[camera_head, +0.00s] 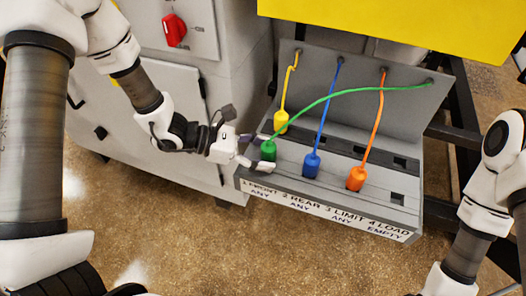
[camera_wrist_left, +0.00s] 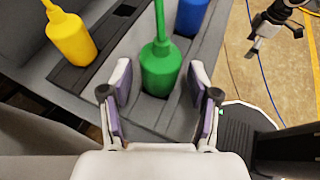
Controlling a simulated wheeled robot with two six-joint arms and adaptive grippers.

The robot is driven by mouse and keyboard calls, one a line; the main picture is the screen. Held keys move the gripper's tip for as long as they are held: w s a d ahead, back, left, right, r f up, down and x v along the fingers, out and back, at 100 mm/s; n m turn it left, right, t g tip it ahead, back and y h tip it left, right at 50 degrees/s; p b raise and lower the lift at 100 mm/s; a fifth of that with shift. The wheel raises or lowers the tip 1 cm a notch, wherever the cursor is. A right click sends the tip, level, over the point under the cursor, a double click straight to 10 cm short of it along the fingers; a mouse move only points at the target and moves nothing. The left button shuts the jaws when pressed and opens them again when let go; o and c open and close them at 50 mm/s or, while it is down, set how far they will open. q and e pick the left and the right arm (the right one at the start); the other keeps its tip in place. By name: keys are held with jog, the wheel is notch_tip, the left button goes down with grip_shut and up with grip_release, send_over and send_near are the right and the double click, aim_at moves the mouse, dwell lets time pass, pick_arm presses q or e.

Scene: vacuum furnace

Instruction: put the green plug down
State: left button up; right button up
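The green plug (camera_head: 268,150) stands upright at the first front position of the grey panel (camera_head: 325,187), with its green cable running up to the back wall's right end. My left gripper (camera_head: 255,153) is around it. In the left wrist view, the green plug (camera_wrist_left: 160,70) is between the two fingers (camera_wrist_left: 160,98), with a visible gap on each side, so the gripper is open. Whether the plug is fully seated cannot be told. My right gripper (camera_wrist_left: 275,36) shows small at the top right of the wrist view, empty, its fingers apart.
The yellow plug (camera_head: 281,122) stands behind the green one. The blue plug (camera_head: 312,164) and orange plug (camera_head: 356,179) stand to its right. The front hole (camera_head: 397,198) at the right end is empty. A grey cabinet with a red switch (camera_head: 174,30) is at left.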

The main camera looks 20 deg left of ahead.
pick_arm(q)
jog(key=shift+r, duration=0.15)
jog(key=shift+r+p, duration=0.35)
jog(key=shift+p, duration=0.2)
jog(key=v, duration=0.6)
jog(key=shift+w, duration=0.1)
jog(key=p+v, duration=0.4)
jog(key=v, duration=0.2)
jog(key=s+f+m+g+y, duration=0.2)
jog(key=s+f+m+y, duration=0.4)
jog(key=f+m, duration=0.5)
jog(key=s+f+m+g+y, duration=0.2)
jog(key=s+f+m+y, duration=0.4)
jog(key=s+f+m, duration=0.4)
notch_tip(320, 180, down, 4)
jog(key=shift+s+a+f+m+g, duration=0.15)
jog(key=shift+s+m+g, duration=0.25)
jog(key=shift+s, duration=0.45)
jog(key=shift+w+y, duration=0.1)
jog(key=shift+y, duration=0.2)
